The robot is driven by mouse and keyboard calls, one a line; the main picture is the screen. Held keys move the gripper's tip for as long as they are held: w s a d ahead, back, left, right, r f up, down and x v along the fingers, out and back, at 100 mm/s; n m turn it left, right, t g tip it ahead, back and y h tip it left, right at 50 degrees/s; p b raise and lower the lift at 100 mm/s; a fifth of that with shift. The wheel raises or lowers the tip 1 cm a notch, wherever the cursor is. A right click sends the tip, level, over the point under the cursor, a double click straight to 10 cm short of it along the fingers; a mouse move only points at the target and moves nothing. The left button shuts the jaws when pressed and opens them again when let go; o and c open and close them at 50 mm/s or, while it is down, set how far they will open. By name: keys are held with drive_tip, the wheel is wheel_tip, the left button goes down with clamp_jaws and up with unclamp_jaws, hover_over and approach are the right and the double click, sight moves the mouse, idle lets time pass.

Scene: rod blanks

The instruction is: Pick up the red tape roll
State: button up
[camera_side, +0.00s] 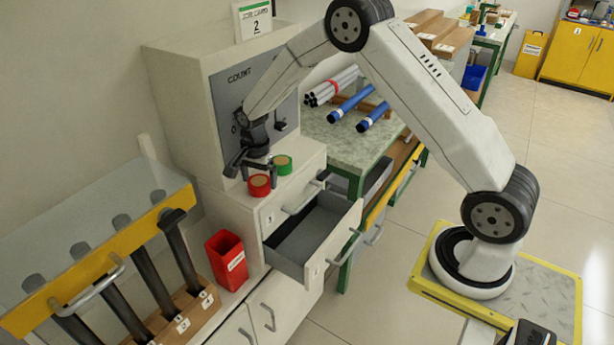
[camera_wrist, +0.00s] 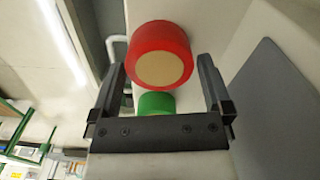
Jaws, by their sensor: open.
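The red tape roll (camera_side: 259,186) stands on the white cabinet top near its front edge. In the wrist view the red tape roll (camera_wrist: 160,52) appears between the two fingertips, its pale round face towards the camera. My gripper (camera_side: 250,172) is open, with its dark fingers close to the roll; I cannot tell whether they touch it. In the wrist view my gripper (camera_wrist: 161,65) has a finger on either side of the roll.
A green tape roll (camera_side: 282,165) stands just behind the red one. A grey panel (camera_side: 250,85) rises behind. Below is an open drawer (camera_side: 312,235). A red bin (camera_side: 226,258) stands at lower left. Blue tubes (camera_side: 350,103) lie on the bench to the right.

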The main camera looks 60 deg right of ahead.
drive_tip(key=shift+f, duration=0.5)
drive_tip(key=c, duration=1)
drive_tip(key=shift+r, duration=0.2)
